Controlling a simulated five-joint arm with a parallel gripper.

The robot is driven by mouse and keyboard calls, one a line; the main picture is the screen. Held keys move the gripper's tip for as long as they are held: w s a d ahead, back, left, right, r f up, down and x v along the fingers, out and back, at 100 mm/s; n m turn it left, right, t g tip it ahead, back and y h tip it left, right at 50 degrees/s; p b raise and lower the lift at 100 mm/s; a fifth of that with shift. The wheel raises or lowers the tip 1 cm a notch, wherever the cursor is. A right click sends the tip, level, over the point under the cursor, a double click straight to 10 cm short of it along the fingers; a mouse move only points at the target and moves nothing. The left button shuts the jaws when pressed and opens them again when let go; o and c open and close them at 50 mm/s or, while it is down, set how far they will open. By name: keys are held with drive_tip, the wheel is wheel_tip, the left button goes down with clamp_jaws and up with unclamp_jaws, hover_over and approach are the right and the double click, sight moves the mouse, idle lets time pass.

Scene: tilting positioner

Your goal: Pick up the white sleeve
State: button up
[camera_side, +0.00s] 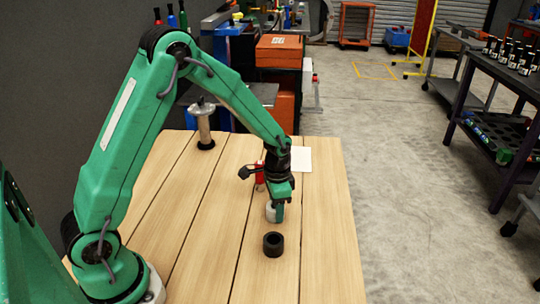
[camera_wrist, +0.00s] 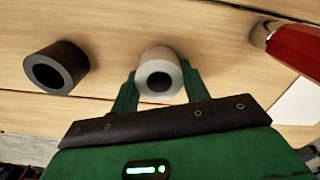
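The white sleeve (camera_side: 270,212) stands upright on the wooden table under my gripper. In the wrist view, the white sleeve (camera_wrist: 160,58) shows its round dark hole and sits between the two green fingers. My gripper (camera_side: 276,213) is down at the sleeve, one finger on each side of it. In the wrist view, my gripper (camera_wrist: 160,78) has its fingers close to the sleeve walls. Whether they press on it or leave a small gap is not clear. The sleeve appears to rest on the table.
A black sleeve (camera_side: 273,244) stands nearby; it also shows in the wrist view (camera_wrist: 56,68). A red object (camera_wrist: 288,45) and a white sheet (camera_side: 301,159) lie beyond the gripper. A metal post on a dark base (camera_side: 204,128) stands at the table's back left. The table's right side is clear.

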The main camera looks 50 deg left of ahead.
drive_tip(key=c, duration=0.4)
drive_tip(key=shift+o, duration=0.2)
drive_tip(key=shift+r, duration=0.1)
drive_tip(key=shift+r, duration=0.8)
wheel_tip(320, 180, up, 2)
drive_tip(key=shift+r, duration=0.2)
drive_tip(key=s+d+r, duration=0.6)
drive_tip(key=d+r, duration=0.1)
drive_tip(key=d, duration=0.3)
drive_tip(key=shift+w, duration=0.1)
